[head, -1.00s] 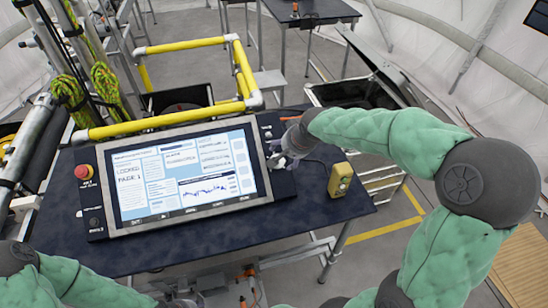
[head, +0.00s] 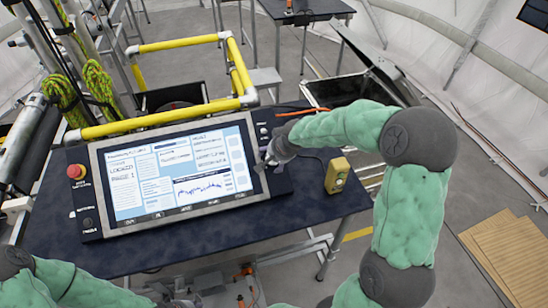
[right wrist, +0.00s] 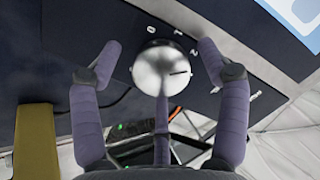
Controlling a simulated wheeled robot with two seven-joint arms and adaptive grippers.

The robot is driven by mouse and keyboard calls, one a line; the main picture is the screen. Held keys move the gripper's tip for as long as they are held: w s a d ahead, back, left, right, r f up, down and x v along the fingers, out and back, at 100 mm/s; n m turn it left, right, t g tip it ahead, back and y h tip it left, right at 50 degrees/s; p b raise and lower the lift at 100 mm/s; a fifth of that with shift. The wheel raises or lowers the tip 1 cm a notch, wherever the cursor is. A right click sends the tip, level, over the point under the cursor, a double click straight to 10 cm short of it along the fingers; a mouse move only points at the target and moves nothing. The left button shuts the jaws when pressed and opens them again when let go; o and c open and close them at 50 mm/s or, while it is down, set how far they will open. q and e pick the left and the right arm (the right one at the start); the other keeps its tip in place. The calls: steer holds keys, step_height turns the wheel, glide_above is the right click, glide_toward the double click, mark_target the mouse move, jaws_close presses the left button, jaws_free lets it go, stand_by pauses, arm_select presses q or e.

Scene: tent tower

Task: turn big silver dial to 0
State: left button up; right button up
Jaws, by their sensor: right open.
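The big silver dial (right wrist: 160,72) is round and shiny, on a dark panel in the right wrist view. A dark line on its face points to the right of the picture, a little below the last of the marks 0, 1 and 2 printed around it. My right gripper (right wrist: 158,47) is open, with two purple fingers on either side of the dial and a third below it. Contact cannot be told. In the head view my right gripper (head: 269,157) is at the panel's right edge and hides the dial. My left arm is at the bottom left; its gripper is not clear.
The control panel has a large lit screen (head: 178,172) and a red stop button (head: 75,172). A yellow handheld box (head: 338,175) stands right of my right gripper on the dark table (head: 230,228). Yellow rails (head: 160,122) stand behind the panel.

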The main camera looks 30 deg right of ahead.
steer(key=shift+f, duration=0.1)
steer(key=c, duration=1.2)
steer(key=shift+o, duration=0.2)
steer(key=shift+n, duration=0.4)
steer(key=n+b, duration=0.1)
steer(key=n, duration=0.1)
steer(key=shift+a+f+n+b, duration=0.1)
steer(key=shift+f+n+b, duration=0.05)
steer(key=shift+n+b, duration=0.2)
steer(key=n+g+h+b, duration=0.1)
steer(key=n, duration=0.4)
steer(key=shift+s+a+f+b, duration=0.1)
steer(key=shift+b, duration=0.2)
steer(key=n+h+b, duration=0.1)
steer(key=n, duration=0.4)
steer(key=shift+n, duration=0.25)
steer(key=shift+n+h+b, duration=0.3)
steer(key=shift+n+b, duration=0.1)
steer(key=shift+n, duration=1.5)
